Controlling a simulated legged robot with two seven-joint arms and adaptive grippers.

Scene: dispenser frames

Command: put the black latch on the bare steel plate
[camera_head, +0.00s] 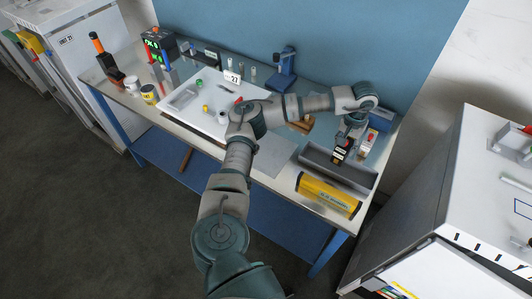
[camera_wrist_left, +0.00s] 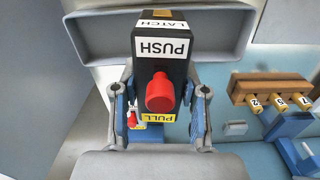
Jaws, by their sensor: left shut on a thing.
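The black latch (camera_wrist_left: 160,65) has white LATCH and PUSH labels, a red knob and a yellow PULL label. My left gripper (camera_wrist_left: 166,105) is shut on it, with one finger on each side. In the head view the latch (camera_head: 341,150) is at the far edge of a grey tray, below my left gripper (camera_head: 347,138); whether it touches the tray I cannot tell. A flat grey area (camera_head: 276,156) on the bench, left of the tray, looks like the bare steel plate; my arm hides part of it. My right gripper is out of view.
The grey tray (camera_head: 362,178) stands at the bench's right end, behind a yellow cylinder (camera_head: 328,195). A wooden block (camera_wrist_left: 262,86) with numbered brass pieces is nearby. A white board (camera_head: 185,112) with small items lies left. A blue stand (camera_head: 284,70) is at the back.

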